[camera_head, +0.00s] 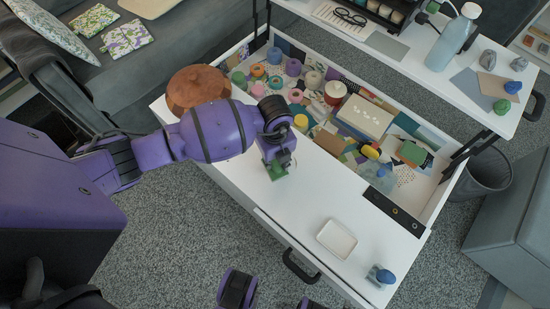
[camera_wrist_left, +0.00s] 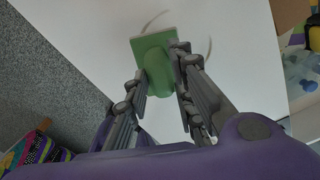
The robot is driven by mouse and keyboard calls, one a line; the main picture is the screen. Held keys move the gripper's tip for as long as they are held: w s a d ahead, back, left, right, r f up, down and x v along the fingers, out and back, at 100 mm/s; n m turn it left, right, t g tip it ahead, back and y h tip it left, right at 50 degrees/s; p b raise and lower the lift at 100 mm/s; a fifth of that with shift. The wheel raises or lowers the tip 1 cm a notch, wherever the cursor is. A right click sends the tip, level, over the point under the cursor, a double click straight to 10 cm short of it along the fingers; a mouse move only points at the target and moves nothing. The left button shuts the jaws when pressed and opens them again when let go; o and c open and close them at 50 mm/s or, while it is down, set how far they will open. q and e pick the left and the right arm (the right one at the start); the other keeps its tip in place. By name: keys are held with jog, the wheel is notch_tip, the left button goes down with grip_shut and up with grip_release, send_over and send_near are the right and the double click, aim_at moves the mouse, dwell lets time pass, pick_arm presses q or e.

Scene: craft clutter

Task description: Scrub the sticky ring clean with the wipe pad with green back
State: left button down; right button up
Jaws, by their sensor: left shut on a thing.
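My left gripper (camera_head: 278,160) is over the white tabletop (camera_head: 310,205), pointing down. It is shut on the wipe pad with green back (camera_head: 279,171), gripping its raised green handle. In the left wrist view the pad (camera_wrist_left: 146,44) lies between the fingertips (camera_wrist_left: 163,72), low at the white surface; exact contact cannot be told. The sticky ring (camera_wrist_left: 210,47) shows there as a thin, pale brownish arc to the right of the pad and another piece above it. The pad covers part of the ring. My right gripper is not in view.
Behind the gripper is an open compartment full of craft supplies. A small white tray (camera_head: 337,239) and a blue-topped object (camera_head: 381,275) are toward the right front. Bare tabletop lies between tray and gripper.

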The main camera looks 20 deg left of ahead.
pick_arm(q)
jog(key=shift+f+b, duration=0.5)
jog(key=shift+f, duration=0.45)
jog(key=shift+w, duration=0.1)
jog(key=shift+w+d+r+b, duration=0.1)
jog(key=shift+w+d+b, duration=0.15)
jog(key=shift+w, duration=0.4)
jog(key=shift+w+d+b, duration=0.1)
jog(key=shift+w+d, duration=0.15)
jog(key=shift+w, duration=0.35)
jog(key=shift+w+d+b, duration=0.25)
jog(key=shift+w+b, duration=0.1)
jog(key=shift+w, duration=0.3)
jog(key=shift+w+d+b, duration=0.25)
jog(key=shift+w+b, duration=0.05)
jog(key=shift+w, duration=0.3)
